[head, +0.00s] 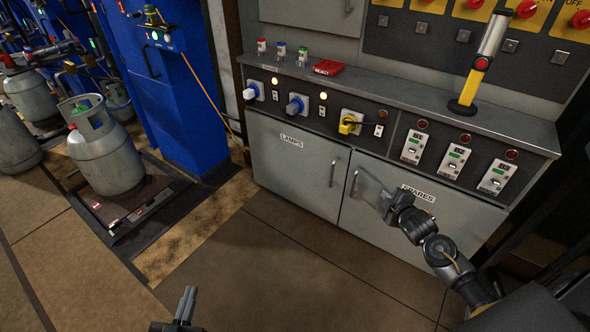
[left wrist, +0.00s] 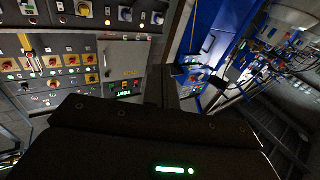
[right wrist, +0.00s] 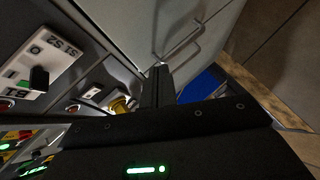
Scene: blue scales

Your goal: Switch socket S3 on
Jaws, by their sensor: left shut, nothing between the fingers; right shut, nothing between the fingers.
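A row of three sockets runs along the dark panel strip. The right one, with a yellow plug (head: 350,122), has a small rocker switch (head: 378,130) to its right. The socket labels are too small to read, so I cannot tell which is S3 or how its rocker is set. The yellow plug also shows in the right wrist view (right wrist: 120,105). My right gripper (head: 382,193) is shut and empty, below the yellow plug in front of the lower cupboard doors. My left gripper (head: 188,293) is shut and empty, low over the floor, far from the panel.
Two plugs, a left one (head: 253,91) and a middle one (head: 297,104), sit in the other sockets. Switch plates (head: 412,147) line the strip's right part. A door handle (head: 354,183) juts out beside my right gripper. A yellow-handled lever (head: 472,85) stands on the ledge.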

